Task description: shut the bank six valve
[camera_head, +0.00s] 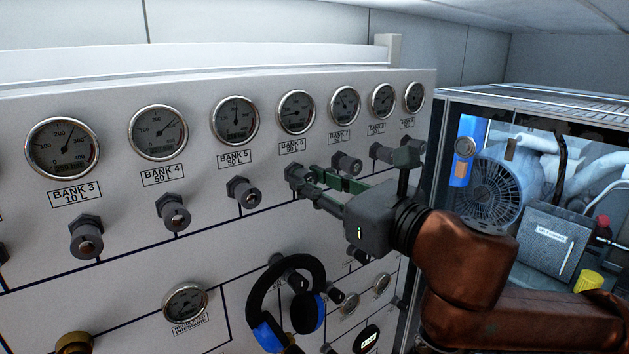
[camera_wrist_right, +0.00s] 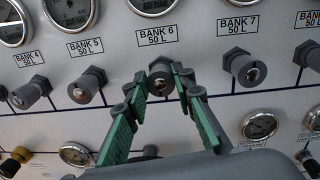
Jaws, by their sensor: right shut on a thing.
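The bank six valve (camera_wrist_right: 161,84) is a dark grey knob below the "BANK 6 50 L" label (camera_wrist_right: 156,36) in the right wrist view. In the head view the valve (camera_head: 294,172) sits under the bank six gauge (camera_head: 296,112), partly hidden by the gripper. My right gripper (camera_head: 304,182) reaches the panel from the right. Its two green-padded fingers (camera_wrist_right: 162,90) are closed around the sides of the valve knob. My left gripper is not in view.
The bank five valve (camera_head: 243,193) and bank seven valve (camera_head: 346,163) stick out on either side. Blue-and-black ear defenders (camera_head: 262,300) hang below on the panel. A compressor cabinet with a fan (camera_head: 492,188) stands at the right. My right arm covers the panel's lower right.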

